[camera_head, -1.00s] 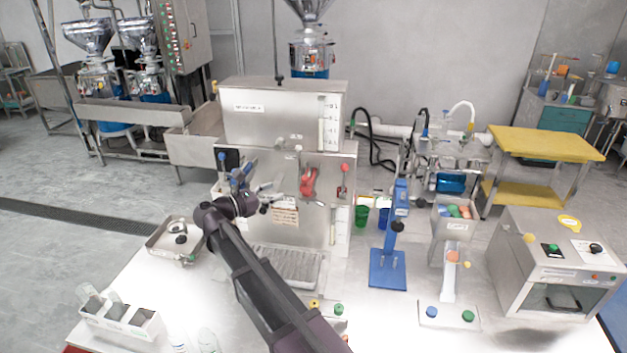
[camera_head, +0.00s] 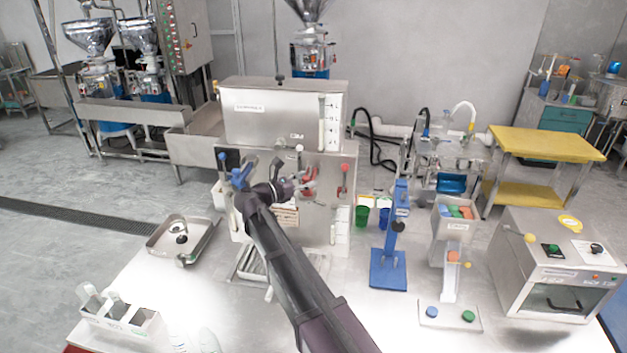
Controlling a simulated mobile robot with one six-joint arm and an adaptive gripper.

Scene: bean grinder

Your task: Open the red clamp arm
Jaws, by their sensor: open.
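The red clamp arm (camera_head: 312,173) is on the front panel of the steel machine (camera_head: 255,125), below its tank. In the head view it is partly hidden behind my gripper (camera_head: 303,180). My gripper is open, with its fingers pointing right beside the red clamp arm. I cannot tell whether a finger touches it. No object shows between the fingers.
A blue clamp (camera_head: 240,178) is on the left of the same panel, close to my wrist. A red-knobbed lever (camera_head: 345,170) is on the right. A blue stand (camera_head: 388,268), green cup (camera_head: 362,214) and steel tray (camera_head: 205,236) stand around the machine.

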